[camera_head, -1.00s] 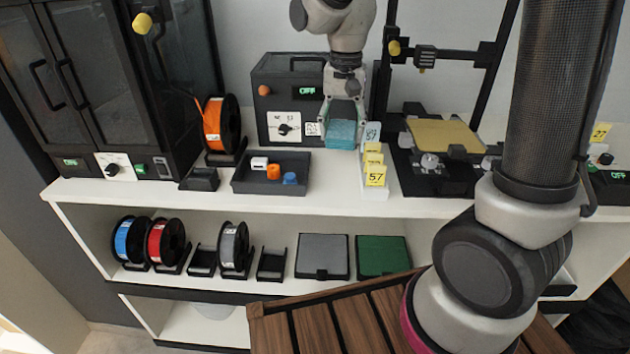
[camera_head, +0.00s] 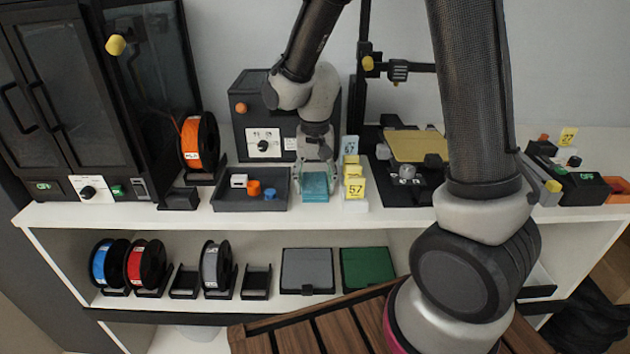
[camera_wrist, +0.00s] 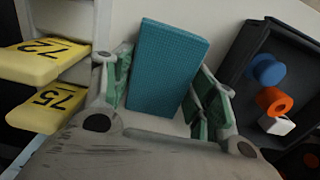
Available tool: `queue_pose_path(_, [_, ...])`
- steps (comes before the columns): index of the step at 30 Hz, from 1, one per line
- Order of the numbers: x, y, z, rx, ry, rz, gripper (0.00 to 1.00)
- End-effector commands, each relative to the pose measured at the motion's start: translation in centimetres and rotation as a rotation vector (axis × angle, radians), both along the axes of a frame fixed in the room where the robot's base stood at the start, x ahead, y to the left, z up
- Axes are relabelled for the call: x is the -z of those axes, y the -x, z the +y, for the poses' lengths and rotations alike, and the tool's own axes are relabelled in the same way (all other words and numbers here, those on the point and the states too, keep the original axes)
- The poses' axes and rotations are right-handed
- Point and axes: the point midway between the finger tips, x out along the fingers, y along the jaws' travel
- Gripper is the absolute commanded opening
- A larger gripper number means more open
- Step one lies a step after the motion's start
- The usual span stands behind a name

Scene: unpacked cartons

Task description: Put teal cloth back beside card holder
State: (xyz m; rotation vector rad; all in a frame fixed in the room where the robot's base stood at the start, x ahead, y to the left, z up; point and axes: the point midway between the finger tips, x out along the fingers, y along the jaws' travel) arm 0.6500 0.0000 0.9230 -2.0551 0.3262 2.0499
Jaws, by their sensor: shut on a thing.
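The teal cloth (camera_head: 315,187) is a folded block between my gripper's fingers at the shelf top. My gripper (camera_head: 317,180) points down and is shut on it. In the wrist view the teal cloth (camera_wrist: 165,70) sits between the green finger pads of my gripper (camera_wrist: 165,95). The card holder (camera_head: 354,203), white with yellow cards numbered 57, stands just right of the cloth, with a small gap. In the wrist view its yellow cards (camera_wrist: 45,85) are at the left. Whether the cloth touches the shelf is hard to tell.
A dark tray (camera_head: 225,199) with a white, an orange and a blue piece lies close left of the cloth. A black box with a dial (camera_head: 246,122) stands behind. A printer with a gold plate (camera_head: 415,146) is to the right. The shelf front edge is clear.

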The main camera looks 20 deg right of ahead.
Motion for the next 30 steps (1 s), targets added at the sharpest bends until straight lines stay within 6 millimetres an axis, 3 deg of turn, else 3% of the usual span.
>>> queue_pose_path(4, [0.3, 0.0, 0.0, 0.0, 0.001, 0.001, 0.35])
queue_pose_path(5, [0.3, 0.0, 0.0, 0.0, 0.0, 0.001, 0.61])
queue_pose_path(8, [0.3, 0.0, 0.0, 0.0, 0.0, 0.0, 0.79])
queue_pose_path(20, [-0.2, 0.0, 0.0, 0.0, -0.001, -0.001, 0.79])
queue_pose_path(23, [-1.4, -0.1, 0.0, 0.0, -0.001, -0.003, 0.79])
queue_pose_path(30, [-6.8, -0.1, 0.1, 0.0, -0.003, -0.005, 0.79])
